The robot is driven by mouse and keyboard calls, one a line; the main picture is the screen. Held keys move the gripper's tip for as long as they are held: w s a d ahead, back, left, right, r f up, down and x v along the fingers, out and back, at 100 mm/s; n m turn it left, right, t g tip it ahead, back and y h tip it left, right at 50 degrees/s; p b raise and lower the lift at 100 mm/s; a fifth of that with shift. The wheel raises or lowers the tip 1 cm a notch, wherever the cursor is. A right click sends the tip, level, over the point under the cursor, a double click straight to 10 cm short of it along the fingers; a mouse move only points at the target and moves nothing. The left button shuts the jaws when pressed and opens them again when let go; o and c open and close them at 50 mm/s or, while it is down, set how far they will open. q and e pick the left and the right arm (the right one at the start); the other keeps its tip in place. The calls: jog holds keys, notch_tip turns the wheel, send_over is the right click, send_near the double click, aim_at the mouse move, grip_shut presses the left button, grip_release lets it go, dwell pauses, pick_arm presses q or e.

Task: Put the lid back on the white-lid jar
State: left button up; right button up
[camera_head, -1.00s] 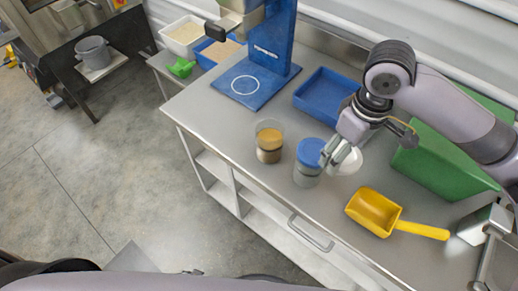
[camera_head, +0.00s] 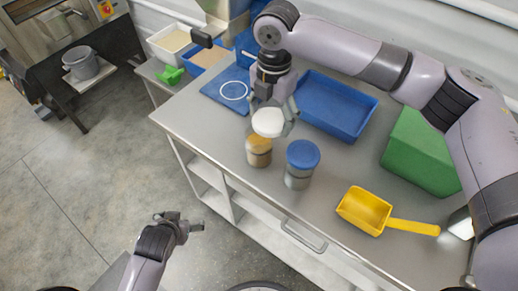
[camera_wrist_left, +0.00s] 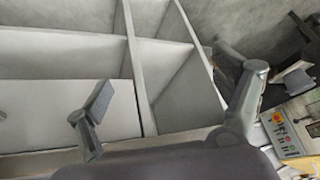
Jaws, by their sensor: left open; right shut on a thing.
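The white lid (camera_head: 268,122) is held in my right gripper (camera_head: 272,116), which is shut on it. The lid is just above the open jar (camera_head: 259,152), which stands upright on the metal counter with tan material inside. The lid covers part of the jar's mouth in the head view, so I cannot tell whether they touch. My left gripper (camera_head: 180,226) is open and empty, low in front of the counter. Its fingers also show in the left wrist view (camera_wrist_left: 165,110), with the counter's shelves behind them.
A blue-lidded jar (camera_head: 300,165) stands right of the open jar. A yellow scoop (camera_head: 366,209), an empty blue tray (camera_head: 337,103) and a green box (camera_head: 418,155) are further right. A blue stand base (camera_head: 226,92) with a white ring lies behind. Bare counter lies left of the open jar.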

aim_at(259, 140)
jog(key=w+a+n, duration=0.1)
jog(key=n, duration=0.1)
jog(key=w+a+n, duration=0.1)
jog(key=n, duration=0.1)
jog(key=shift+a+r, duration=0.1)
jog(key=shift+r, duration=0.25)
pick_arm(q)
jog(key=w+d+r+t+h, duration=0.2)
jog(key=w+r+t, duration=0.8)
jog(key=w+r, duration=0.6)
pick_arm(e)
jog(key=shift+w+a+r+n, duration=0.1)
jog(key=shift+w+a+n, duration=0.15)
jog(key=shift+n, duration=0.45)
jog(key=shift+w, duration=0.1)
jog(key=shift+n, duration=0.3)
pick_arm(q)
jog(key=s+d+f+m+g+h, duration=0.1)
jog(key=s+d+m+g+h, duration=0.1)
jog(key=d+m+h, duration=0.3)
jog(key=s+d+f+m+g+h, duration=0.1)
jog(key=d+m+g+h, duration=0.4)
jog(key=h, duration=0.4)
jog(key=shift+s+m, duration=0.35)
jog(key=shift+m, duration=0.05)
jog(key=shift+d, duration=0.15)
jog(key=x, duration=1.2)
jog(key=shift+w+r, duration=0.1)
jog(key=shift+r, duration=0.05)
jog(key=shift+c, duration=0.4)
